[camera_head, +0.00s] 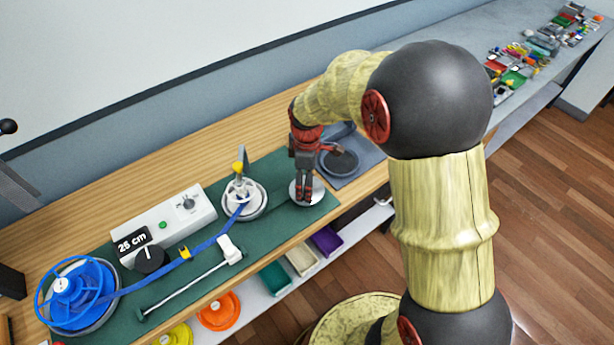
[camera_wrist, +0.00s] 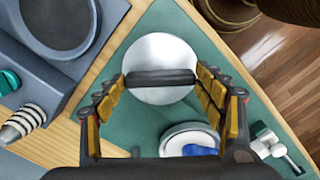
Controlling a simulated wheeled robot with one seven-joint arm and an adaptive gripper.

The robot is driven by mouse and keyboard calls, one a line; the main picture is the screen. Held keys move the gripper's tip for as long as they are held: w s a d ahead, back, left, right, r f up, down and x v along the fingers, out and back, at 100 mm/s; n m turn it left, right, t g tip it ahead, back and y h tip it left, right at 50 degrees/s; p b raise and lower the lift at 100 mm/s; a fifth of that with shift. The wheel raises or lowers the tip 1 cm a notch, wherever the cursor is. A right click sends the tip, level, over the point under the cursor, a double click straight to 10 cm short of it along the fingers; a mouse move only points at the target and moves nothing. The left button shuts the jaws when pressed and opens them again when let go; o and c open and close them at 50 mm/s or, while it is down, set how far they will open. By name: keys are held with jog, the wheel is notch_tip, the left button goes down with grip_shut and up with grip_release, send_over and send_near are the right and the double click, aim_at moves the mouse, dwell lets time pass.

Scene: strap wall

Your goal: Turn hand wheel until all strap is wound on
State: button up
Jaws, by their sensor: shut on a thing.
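The hand wheel is a pale round disc (camera_head: 318,189) with a dark bar across it; it also shows in the wrist view (camera_wrist: 160,50). My gripper (camera_head: 304,196) points down over it, and in the wrist view its fingers are shut on the two ends of the dark bar (camera_wrist: 160,78). A blue strap (camera_head: 212,241) runs from the blue reel (camera_head: 88,283) at the left to the white round stand (camera_head: 258,202) with an upright post and yellow tip. A yellow piece (camera_head: 184,253) sits on the strap. My fingers hide part of the disc in the head view.
A white box with a knob (camera_head: 170,222) and a "25 cm" sign (camera_head: 132,242) stand behind the strap. A white-ended rod (camera_head: 190,286) lies in front. A grey tray with a round dark part (camera_head: 340,162) is right of the wheel. Coloured bins (camera_head: 302,259) sit below.

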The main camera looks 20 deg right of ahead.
jog(key=m+p, duration=0.2)
jog(key=m, duration=0.2)
jog(key=shift+r+m+p, duration=0.1)
jog(key=shift+m+p, duration=0.2)
jog(key=m+p, duration=0.2)
jog(key=m, duration=0.3)
jog(key=m+p, duration=0.2)
jog(key=m, duration=0.3)
jog(key=shift+m, duration=0.4)
jog(key=m+p, duration=0.1)
jog(key=m, duration=0.4)
jog(key=shift+p, duration=0.35)
jog(key=m+p, duration=0.1)
jog(key=m, duration=0.5)
jog(key=m+p, duration=0.1)
jog(key=m, duration=0.9)
jog(key=shift+m+p, duration=0.35)
jog(key=shift+m, duration=0.05)
jog(key=m, duration=0.4)
jog(key=shift+m, duration=0.4)
